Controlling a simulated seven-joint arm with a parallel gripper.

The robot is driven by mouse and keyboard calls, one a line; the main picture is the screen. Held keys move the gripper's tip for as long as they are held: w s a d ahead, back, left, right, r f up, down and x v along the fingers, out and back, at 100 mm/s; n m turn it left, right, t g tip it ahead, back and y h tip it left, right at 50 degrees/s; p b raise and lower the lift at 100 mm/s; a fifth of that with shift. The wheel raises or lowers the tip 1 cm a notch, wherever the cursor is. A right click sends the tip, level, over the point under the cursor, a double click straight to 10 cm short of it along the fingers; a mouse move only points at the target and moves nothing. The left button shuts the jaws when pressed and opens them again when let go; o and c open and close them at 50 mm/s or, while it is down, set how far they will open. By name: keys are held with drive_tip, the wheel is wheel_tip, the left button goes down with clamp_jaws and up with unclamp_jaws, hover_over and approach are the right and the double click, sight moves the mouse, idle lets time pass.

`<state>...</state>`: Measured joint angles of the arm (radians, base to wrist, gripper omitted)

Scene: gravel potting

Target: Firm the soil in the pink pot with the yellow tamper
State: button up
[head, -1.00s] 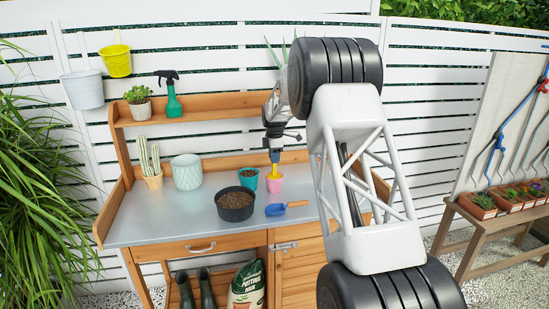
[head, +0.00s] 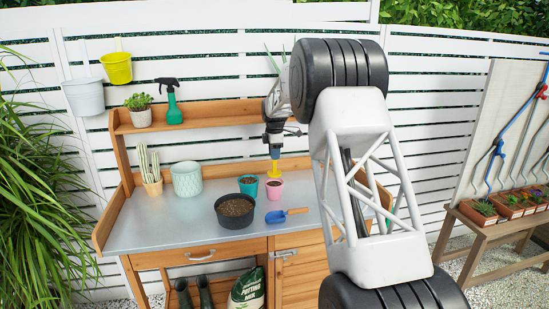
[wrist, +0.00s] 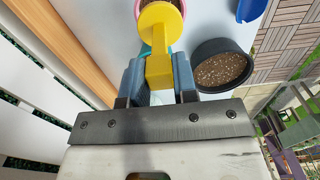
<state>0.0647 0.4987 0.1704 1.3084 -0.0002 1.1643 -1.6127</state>
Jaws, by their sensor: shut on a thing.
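My gripper (head: 274,153) is above the bench and shut on the yellow tamper (head: 274,169). In the wrist view the tamper (wrist: 160,30) stands out between the blue fingers of my gripper (wrist: 159,80), its round foot away from the camera. The pink pot (head: 275,189) stands on the bench directly below the tamper, with dark soil showing in it. In the head view the tamper's foot appears just above the pot's rim. In the wrist view the foot covers most of the pink pot (wrist: 181,6).
A teal pot (head: 249,187) with soil stands close left of the pink pot. A black bowl of soil (head: 234,219) and a blue trowel (head: 275,216) are in front. A patterned planter (head: 187,179) and a cactus (head: 150,168) stand left. The bench top (head: 150,225) is clear front left.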

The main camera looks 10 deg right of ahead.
drive_tip(key=shift+r, duration=0.55)
